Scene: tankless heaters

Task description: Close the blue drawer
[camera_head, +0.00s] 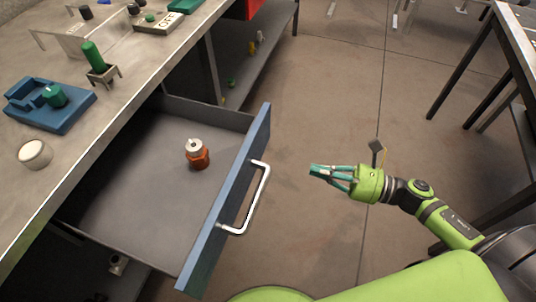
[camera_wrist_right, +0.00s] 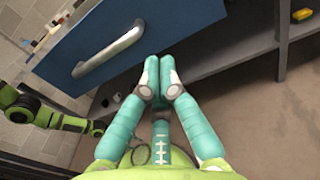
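The blue drawer (camera_head: 228,200) is pulled far out from under the grey workbench. Its blue front has a silver bar handle (camera_head: 250,200), which also shows in the right wrist view (camera_wrist_right: 108,50). An orange-red object with a white top (camera_head: 197,154) stands inside the drawer. My right gripper (camera_head: 318,171) is to the right of the drawer front, apart from the handle, with its teal fingers pointing towards it. In the wrist view its fingertips (camera_wrist_right: 159,72) are together with nothing between them. My left gripper does not show.
The workbench (camera_head: 150,75) holds a blue fixture with a green knob (camera_head: 50,105), a green-handled part (camera_head: 95,57) and a white round knob (camera_head: 34,154). A lower shelf (camera_head: 262,65) lies behind the drawer. Another table (camera_head: 515,45) stands at right. The floor between is clear.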

